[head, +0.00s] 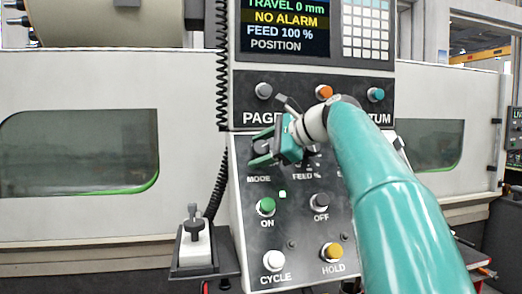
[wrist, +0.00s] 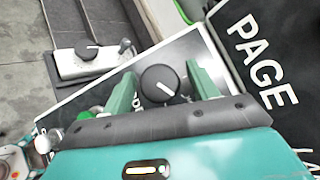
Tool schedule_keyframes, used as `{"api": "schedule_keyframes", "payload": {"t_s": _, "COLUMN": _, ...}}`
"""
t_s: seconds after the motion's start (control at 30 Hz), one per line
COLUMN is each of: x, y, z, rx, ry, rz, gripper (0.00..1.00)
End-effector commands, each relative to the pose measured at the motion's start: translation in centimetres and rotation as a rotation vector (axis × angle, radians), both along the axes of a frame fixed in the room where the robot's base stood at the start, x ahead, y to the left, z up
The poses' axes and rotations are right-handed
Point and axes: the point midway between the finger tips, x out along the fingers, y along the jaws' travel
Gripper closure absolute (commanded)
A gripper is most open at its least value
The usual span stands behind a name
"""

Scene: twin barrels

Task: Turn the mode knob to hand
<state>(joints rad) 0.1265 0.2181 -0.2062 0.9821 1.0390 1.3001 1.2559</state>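The mode knob (head: 263,147) is dark and round, on the sloped control panel above the word MODE, partly hidden by my gripper in the head view. In the wrist view the black knob (wrist: 158,84) shows between my two fingers, with a white pointer line towards the lower right of the picture. My gripper (head: 254,151) has its green fingers apart, one on either side of the knob. In the wrist view the gripper (wrist: 161,87) shows a gap beside the knob; contact cannot be told. The position markings around the knob cannot be read.
The feed knob (head: 313,151) is partly hidden by my wrist. Below are the green ON button (head: 267,206), OFF button (head: 320,202), white CYCLE button (head: 273,260) and yellow HOLD button (head: 332,252). A hand pendant (head: 195,245) with a coiled cord stands left of the panel.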

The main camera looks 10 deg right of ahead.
Motion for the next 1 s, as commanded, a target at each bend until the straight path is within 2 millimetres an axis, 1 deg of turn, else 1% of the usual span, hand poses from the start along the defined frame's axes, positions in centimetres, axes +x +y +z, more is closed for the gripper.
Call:
{"api": "schedule_keyframes", "payload": {"t_s": 0.23, "x": 0.0, "y": -0.1, "z": 0.1, "rx": 0.000, "ry": -0.001, "rz": -0.001, "gripper": 0.41}}
{"api": "schedule_keyframes", "payload": {"t_s": 0.37, "x": -0.7, "y": -0.8, "z": 0.5, "rx": 0.001, "ry": -0.003, "rz": -0.003, "gripper": 0.41}}
{"api": "schedule_keyframes", "payload": {"t_s": 0.57, "x": -3.2, "y": -3.2, "z": 2.0, "rx": 0.000, "ry": -0.004, "rz": -0.006, "gripper": 0.41}}
{"api": "schedule_keyframes", "payload": {"t_s": 0.8, "x": -6.7, "y": -6.6, "z": 4.0, "rx": 0.000, "ry": -0.002, "rz": -0.005, "gripper": 0.41}}
{"api": "schedule_keyframes", "payload": {"t_s": 1.0, "x": -8.6, "y": -8.4, "z": 5.1, "rx": 0.000, "ry": 0.000, "rz": -0.002, "gripper": 0.41}}
